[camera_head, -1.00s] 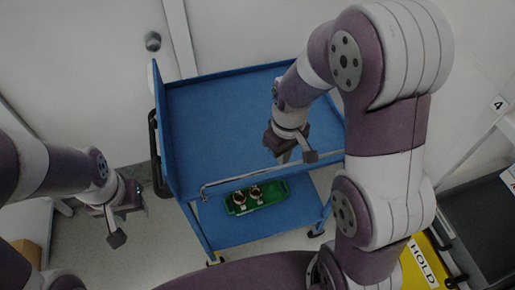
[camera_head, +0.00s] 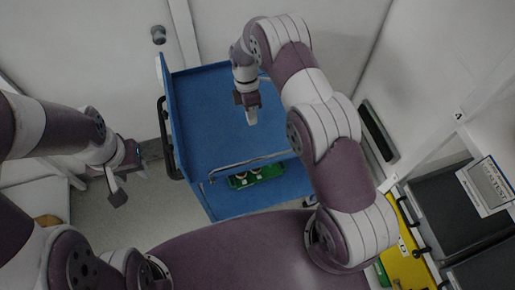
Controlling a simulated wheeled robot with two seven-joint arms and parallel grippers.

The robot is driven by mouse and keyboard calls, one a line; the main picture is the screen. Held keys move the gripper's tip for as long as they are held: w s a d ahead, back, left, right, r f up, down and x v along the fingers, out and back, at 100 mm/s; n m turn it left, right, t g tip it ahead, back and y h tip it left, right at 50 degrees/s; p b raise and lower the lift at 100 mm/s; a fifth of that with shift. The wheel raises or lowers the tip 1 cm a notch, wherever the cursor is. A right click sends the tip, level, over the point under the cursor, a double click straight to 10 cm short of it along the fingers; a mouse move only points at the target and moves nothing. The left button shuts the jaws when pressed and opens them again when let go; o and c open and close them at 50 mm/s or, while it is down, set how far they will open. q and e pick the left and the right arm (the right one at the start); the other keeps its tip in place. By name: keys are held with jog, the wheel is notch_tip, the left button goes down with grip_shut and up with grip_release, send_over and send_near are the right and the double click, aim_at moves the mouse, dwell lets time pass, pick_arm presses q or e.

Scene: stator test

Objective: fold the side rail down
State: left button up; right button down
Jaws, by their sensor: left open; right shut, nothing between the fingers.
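The side rail (camera_head: 250,163) is a thin silver bar along the near edge of the blue cart (camera_head: 205,130). Its left end bends near the cart's front left corner. I cannot tell for sure whether it stands up or hangs folded. My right gripper (camera_head: 251,118) is shut and empty, pointing down over the cart's top shelf, behind the rail and apart from it. My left gripper (camera_head: 120,194) is open and empty, left of the cart, apart from the rail. My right arm hides the cart's right side.
A green tray (camera_head: 265,175) with small parts sits on the cart's lower shelf. A black handle (camera_head: 164,140) is on the cart's left side. At right are a yellow bin (camera_head: 405,262) and dark grey bins (camera_head: 440,205). Walls stand behind and at the right.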

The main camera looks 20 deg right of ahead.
pick_arm(q)
notch_tip(320, 180, down, 5)
jog(key=b, duration=0.4)
pick_arm(e)
jog(key=s+f+p, duration=0.2)
jog(key=f, duration=0.1)
jog(key=s+f+p, duration=0.2)
jog(key=f, duration=0.1)
jog(key=s+f+p, duration=0.2)
jog(key=shift+s+d+f, duration=0.15)
jog(key=shift+s+f, duration=0.2)
jog(key=shift+f, duration=0.05)
pick_arm(q)
notch_tip(320, 180, up, 6)
jog(key=shift+s+f, duration=0.1)
jog(key=shift+f, duration=0.15)
jog(key=shift+f, duration=0.15)
pick_arm(e)
jog(key=shift+w+f, duration=0.15)
